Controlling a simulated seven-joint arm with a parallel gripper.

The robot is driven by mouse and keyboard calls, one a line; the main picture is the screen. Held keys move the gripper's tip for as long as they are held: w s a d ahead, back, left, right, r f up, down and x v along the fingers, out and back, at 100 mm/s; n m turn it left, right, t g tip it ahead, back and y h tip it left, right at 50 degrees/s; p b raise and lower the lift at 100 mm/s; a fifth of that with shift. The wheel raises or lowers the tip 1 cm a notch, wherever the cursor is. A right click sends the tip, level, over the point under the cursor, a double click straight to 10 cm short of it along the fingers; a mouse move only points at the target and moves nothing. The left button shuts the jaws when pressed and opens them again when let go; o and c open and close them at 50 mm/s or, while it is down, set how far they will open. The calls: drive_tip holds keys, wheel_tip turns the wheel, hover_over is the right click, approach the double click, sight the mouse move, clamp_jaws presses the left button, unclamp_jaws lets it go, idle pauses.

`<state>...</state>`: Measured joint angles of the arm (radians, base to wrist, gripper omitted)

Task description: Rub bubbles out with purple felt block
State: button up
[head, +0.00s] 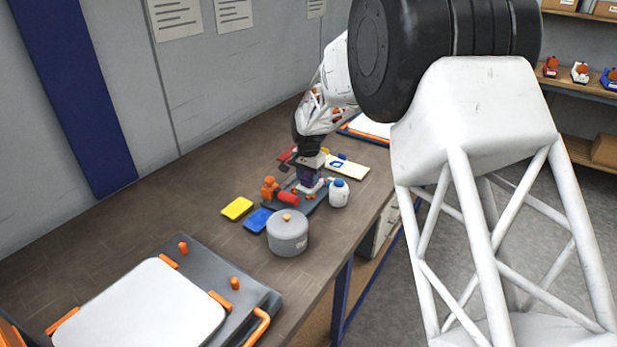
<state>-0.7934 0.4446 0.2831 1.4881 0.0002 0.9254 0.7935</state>
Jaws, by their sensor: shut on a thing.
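My gripper (308,180) is over the dark tray in the middle of the bench, small in the head view. It is shut on a dark purple block (306,173), which looks like the purple felt block and is partly hidden by the fingers. A yellow block (237,208) and a blue block (259,220) lie on the bench to the left of the gripper. A blank white sign panel (140,310) lies on a grey fixture at the near left, well apart from the gripper. Any bubbles are too small to tell.
A grey lidded pot (288,237) stands in front of the dark tray (306,203). A white bottle (339,193), an orange tool (269,188) and a red roller (288,198) are close around the gripper. Orange pegs (234,283) stick up from the fixture.

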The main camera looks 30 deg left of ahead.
drive_tip(key=shift+a, duration=0.45)
drive_tip(key=shift+d, duration=0.1)
drive_tip(key=shift+d, duration=0.95)
drive_tip(key=shift+a, duration=0.1)
drive_tip(key=shift+a, duration=0.95)
drive_tip(key=shift+d, duration=0.15)
drive_tip(key=shift+d, duration=0.35)
